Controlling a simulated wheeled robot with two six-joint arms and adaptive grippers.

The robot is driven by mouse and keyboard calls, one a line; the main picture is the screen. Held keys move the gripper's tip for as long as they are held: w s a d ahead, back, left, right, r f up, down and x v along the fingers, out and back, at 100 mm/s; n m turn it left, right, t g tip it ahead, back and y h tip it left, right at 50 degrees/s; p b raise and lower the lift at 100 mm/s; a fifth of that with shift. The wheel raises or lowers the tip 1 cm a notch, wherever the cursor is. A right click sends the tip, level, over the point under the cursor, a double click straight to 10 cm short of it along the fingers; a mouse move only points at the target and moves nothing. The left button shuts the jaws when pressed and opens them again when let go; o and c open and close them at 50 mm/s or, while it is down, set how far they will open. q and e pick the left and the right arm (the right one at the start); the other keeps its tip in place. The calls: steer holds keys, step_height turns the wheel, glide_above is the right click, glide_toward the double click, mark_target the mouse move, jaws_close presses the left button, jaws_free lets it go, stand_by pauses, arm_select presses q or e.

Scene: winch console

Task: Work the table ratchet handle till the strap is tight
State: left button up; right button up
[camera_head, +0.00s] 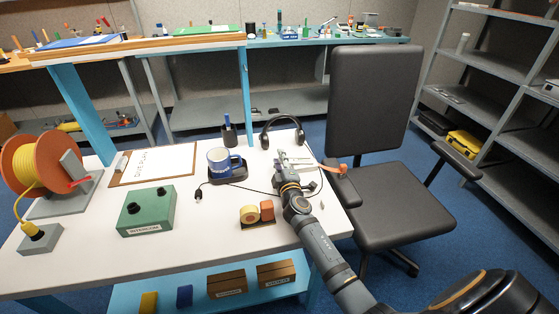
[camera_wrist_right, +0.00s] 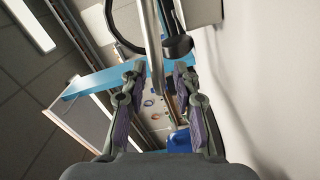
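My right gripper (camera_head: 288,172) is at the right part of the white table, at a pale metal ratchet (camera_head: 297,160). A short orange-red piece (camera_head: 341,169), perhaps the strap or a grip, shows right of the ratchet near the table edge. In the right wrist view, the fingers of my right gripper (camera_wrist_right: 156,76) stand apart. A grey metal bar (camera_wrist_right: 152,45), which looks like the ratchet handle, runs up between and beyond them, with gaps on both sides. The arm partly hides the ratchet in the head view, and strap tension cannot be told. My left gripper is not in view.
Headphones (camera_head: 282,124) stand just behind the ratchet.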

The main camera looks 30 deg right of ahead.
steer(key=shift+r, duration=0.25)
step_height(320, 180, up, 10)
steer(key=shift+f, duration=0.2)
steer(key=shift+s+d, duration=0.15)
steer(key=shift+s, duration=0.05)
steer(key=c, duration=0.3)
steer(key=s+m+p, duration=0.1)
steer(key=m, duration=0.1)
steer(key=s+d+m+p, duration=0.1)
steer(key=s+m, duration=0.1)
steer(key=m, duration=0.1)
steer(key=s+d+r+m+g+p, duration=0.1)
steer(key=s+m, duration=0.1)
steer(key=shift+s+d+m+y+p, duration=0.2)
steer(key=shift+s+m+y+p, duration=0.05)
steer(key=shift+m+y+p, duration=0.05)
jaws_close()
steer(key=s+a+m+g+y+p, duration=0.1)
steer(key=s+m+p, duration=0.1)
steer(key=s+m, duration=0.4)
steer(key=m, duration=0.3)
steer(key=shift+s+a+r+g+p, duration=0.15)
steer(key=shift+s+a+g+p, duration=0.15)
steer(key=shift+s+a, duration=0.1)
